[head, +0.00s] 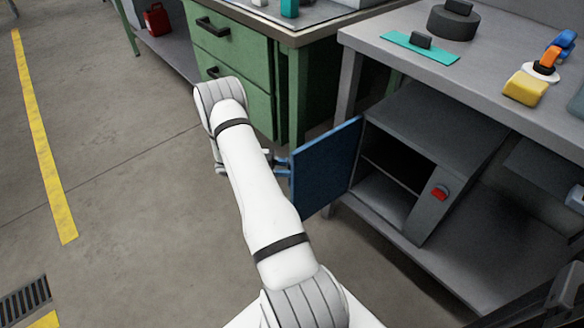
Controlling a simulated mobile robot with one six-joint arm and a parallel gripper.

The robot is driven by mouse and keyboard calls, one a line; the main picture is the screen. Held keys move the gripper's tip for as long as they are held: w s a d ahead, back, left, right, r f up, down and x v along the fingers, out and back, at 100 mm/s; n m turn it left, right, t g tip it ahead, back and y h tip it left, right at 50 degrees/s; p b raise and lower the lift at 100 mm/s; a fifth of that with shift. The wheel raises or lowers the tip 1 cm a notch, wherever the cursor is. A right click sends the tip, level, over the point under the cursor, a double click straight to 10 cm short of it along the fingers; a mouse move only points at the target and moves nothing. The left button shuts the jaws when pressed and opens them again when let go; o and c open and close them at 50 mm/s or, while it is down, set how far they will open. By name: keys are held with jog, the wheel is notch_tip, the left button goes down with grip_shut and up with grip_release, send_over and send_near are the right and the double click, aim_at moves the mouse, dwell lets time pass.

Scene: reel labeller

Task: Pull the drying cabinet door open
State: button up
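The drying cabinet (450,125) is a dark grey box on the lower shelf of the grey bench at the right. Its blue door (326,168) stands well open, swung out to the left of the box. The dark inside with a shelf shows. A small blue handle (283,167) sticks out from the door's left side. My gripper (272,162) is at this handle, mostly hidden behind my white arm. I cannot tell whether its fingers are closed on the handle or only beside it.
A red switch (439,192) sits on the cabinet's front. A green drawer unit (235,60) stands behind the door. The bench top (480,60) carries a dark reel, a teal mat and a yellow-based tool. Bare floor (120,180) lies free at the left.

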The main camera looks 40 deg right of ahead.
jog(key=shift+o, duration=1.3)
jog(key=shift+w+a, duration=0.15)
jog(key=p+v, duration=0.1)
jog(key=v, duration=0.6)
jog(key=shift+w+a, duration=0.15)
jog(key=shift+w, duration=0.05)
